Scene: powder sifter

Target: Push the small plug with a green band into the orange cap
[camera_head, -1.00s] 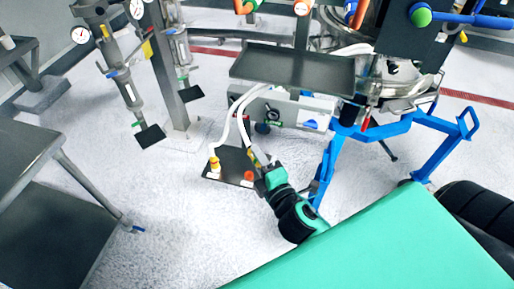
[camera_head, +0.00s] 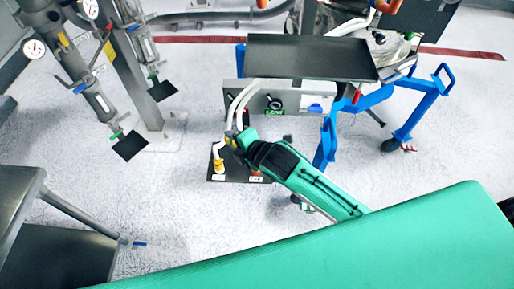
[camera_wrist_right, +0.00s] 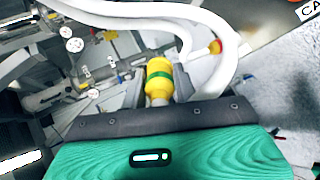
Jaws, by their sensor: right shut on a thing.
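The small yellow plug with a green band (camera_wrist_right: 159,80) is in my right gripper (camera_head: 234,141), at the end of a white hose. In the head view the gripper is above the dark plate, and the plug is mostly hidden. An orange cap (camera_head: 255,172) shows on the plate, just below and right of the gripper, partly covered by my arm. The plug appears apart from it. My left gripper is not in view.
A second yellow plug (camera_head: 218,165) stands on the left of the dark plate (camera_head: 235,176), with its own white hose. A grey tray (camera_head: 310,58) on a blue frame (camera_head: 328,145) is behind and right. A steel table (camera_head: 75,215) is at left.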

